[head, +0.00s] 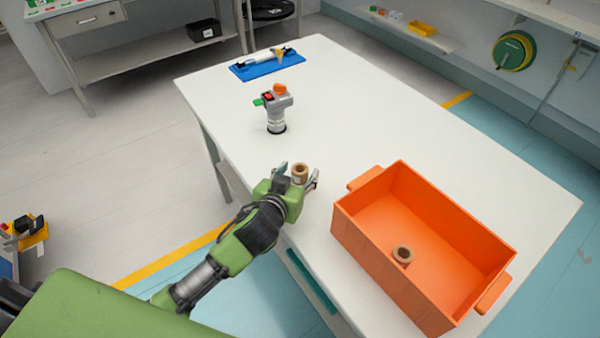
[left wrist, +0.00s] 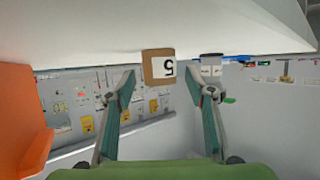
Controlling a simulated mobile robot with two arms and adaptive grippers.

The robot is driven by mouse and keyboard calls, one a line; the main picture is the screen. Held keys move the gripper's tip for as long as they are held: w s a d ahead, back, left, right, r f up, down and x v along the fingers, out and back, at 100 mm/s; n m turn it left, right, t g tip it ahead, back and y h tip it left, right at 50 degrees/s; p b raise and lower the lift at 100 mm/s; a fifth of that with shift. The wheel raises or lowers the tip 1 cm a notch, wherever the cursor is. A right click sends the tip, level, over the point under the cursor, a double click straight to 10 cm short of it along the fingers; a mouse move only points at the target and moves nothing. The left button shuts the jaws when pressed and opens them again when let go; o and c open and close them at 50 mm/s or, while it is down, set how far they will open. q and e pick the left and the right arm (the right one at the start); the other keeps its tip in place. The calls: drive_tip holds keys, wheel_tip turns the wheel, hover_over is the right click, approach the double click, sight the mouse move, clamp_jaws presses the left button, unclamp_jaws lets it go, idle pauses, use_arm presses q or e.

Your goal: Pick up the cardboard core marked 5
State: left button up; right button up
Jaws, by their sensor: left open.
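The cardboard core (head: 300,171) stands upright on the white table near its left edge. The left wrist view, which shows the scene upside down, shows this brown core (left wrist: 149,68) with a white label reading 5. My left gripper (head: 297,177) is open, with its two fingers on either side of the core. In the left wrist view the core sits beyond and between the open fingertips (left wrist: 164,86), with a gap on each side. I see no contact. My right gripper is not in view.
An orange crate (head: 366,235) stands right of my gripper, with another cardboard core (head: 402,254) inside; its mark is not readable. A grey device (head: 276,113) with red, green and orange parts stands further back. A blue mat (head: 267,65) with a tool lies at the far end. The table's right side (head: 400,130) is clear.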

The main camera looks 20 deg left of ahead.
sight(298, 164)
use_arm(q)
drive_tip(key=c, duration=1)
drive_tip(key=shift+o, duration=0.2)
drive_tip(key=shift+r, duration=0.45)
wheel_tip(298, 164, up, 2)
drive_tip(key=shift+r, duration=0.15)
drive_tip(key=r+p+v, duration=0.1)
drive_tip(key=p+v, duration=0.1)
drive_tip(key=v, duration=0.6)
drive_tip(key=w+a+r+p+v, duration=0.1)
drive_tip(key=r+p+v, duration=0.1)
drive_tip(key=v, duration=0.6)
drive_tip(key=shift+r+p, duration=0.4)
drive_tip(key=shift+p, duration=0.45)
